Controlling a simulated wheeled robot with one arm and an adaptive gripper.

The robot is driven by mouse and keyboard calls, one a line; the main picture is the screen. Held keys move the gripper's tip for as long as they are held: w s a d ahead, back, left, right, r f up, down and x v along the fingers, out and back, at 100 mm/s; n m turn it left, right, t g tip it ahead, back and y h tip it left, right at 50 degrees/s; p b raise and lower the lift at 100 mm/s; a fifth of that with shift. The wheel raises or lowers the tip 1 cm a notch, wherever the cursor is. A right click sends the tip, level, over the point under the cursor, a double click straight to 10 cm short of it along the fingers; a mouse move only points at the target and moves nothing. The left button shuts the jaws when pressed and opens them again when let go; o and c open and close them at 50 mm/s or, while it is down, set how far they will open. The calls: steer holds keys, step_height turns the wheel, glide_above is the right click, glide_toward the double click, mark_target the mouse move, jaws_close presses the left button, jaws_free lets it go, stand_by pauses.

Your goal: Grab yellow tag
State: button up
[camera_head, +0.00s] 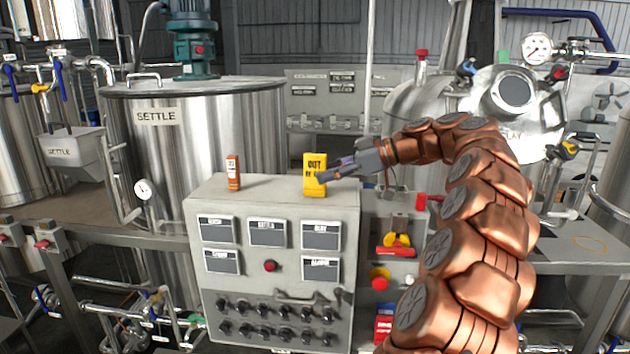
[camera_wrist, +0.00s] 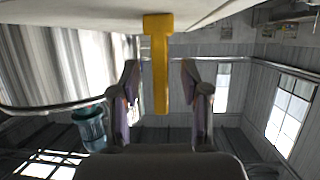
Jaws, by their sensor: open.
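The yellow tag (camera_head: 314,168) with dark lettering stands upright on top of the grey control cabinet (camera_head: 340,193), toward its right side. In the wrist view the tag (camera_wrist: 160,75) shows edge-on, between the two fingers with a gap on each side. My gripper (camera_head: 328,173) comes in from the right in the head view, and one finger covers part of the tag's lower lettering. In the wrist view my gripper (camera_wrist: 158,85) is open, its fingers apart and not visibly touching the tag.
An orange tag (camera_head: 233,172) stands on the same cabinet top to the left. The cabinet front has dark label plates and rows of knobs. A large steel tank (camera_head: 200,140) marked SETTLE is behind. A panel with red and yellow switches (camera_head: 397,241) is at the right.

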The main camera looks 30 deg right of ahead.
mark_target(315, 188)
steer(key=shift+p+x, duration=0.75)
steer(key=shift+x, duration=1.05)
jaws_close()
